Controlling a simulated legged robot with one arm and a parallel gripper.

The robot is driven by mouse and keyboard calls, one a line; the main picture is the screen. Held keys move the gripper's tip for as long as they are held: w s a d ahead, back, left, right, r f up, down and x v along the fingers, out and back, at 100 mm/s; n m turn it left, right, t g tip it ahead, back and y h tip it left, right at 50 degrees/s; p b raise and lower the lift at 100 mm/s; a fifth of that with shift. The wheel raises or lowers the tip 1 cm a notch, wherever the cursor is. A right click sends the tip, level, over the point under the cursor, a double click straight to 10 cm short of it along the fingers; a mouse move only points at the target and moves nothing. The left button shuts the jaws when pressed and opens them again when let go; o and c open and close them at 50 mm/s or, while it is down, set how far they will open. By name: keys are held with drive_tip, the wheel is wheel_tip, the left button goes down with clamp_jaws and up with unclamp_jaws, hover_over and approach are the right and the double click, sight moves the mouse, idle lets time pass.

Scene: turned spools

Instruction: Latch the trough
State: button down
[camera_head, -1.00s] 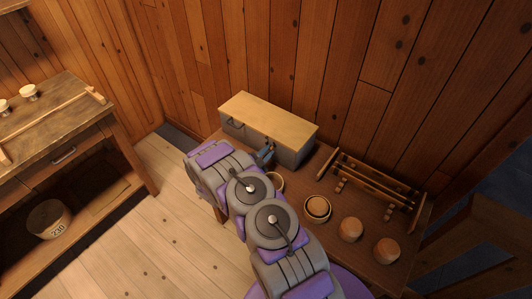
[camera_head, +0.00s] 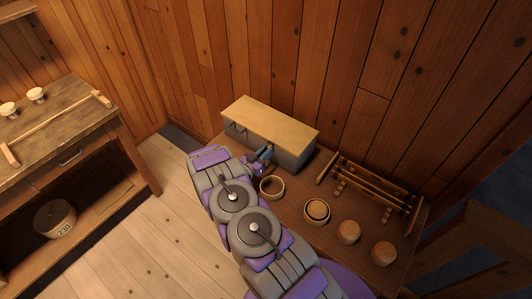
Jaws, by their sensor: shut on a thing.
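The trough (camera_head: 290,154) is a long grey box with a flat light-wood lid (camera_head: 270,119) lying over its top. It stands at the back of a dark wooden bench against the plank wall. A small dark metal latch (camera_head: 237,127) shows on the left part of its front face. My gripper (camera_head: 266,152) is at the right part of that front face, shut on what looks like a second latch. The fingers and the held part are small and partly hidden by my arm, so its exact position is unclear.
Right of my gripper on the bench (camera_head: 295,207) are an open wooden ring (camera_head: 272,187), a round bowl-like piece (camera_head: 317,210), two turned wooden pieces (camera_head: 348,232) (camera_head: 383,253) and a spindle rack (camera_head: 370,187). A workbench (camera_head: 60,130) stands at left, with floor between.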

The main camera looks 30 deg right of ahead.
drive_tip(key=shift+w+a+r+n, duration=0.1)
drive_tip(key=shift+w+n, duration=0.1)
drive_tip(key=shift+n, duration=0.4)
drive_tip(key=shift+w+a+r+n, duration=0.1)
drive_tip(key=shift+w+n, duration=0.05)
drive_tip(key=shift+n, duration=0.45)
drive_tip(key=shift+w, duration=0.1)
drive_tip(key=c, duration=1.1)
unclamp_jaws()
drive_tip(key=shift+o, duration=0.2)
drive_tip(key=p+v, duration=0.1)
drive_tip(key=v, duration=1.6)
drive_tip(key=shift+a, duration=0.15)
drive_tip(key=shift+f, duration=0.15)
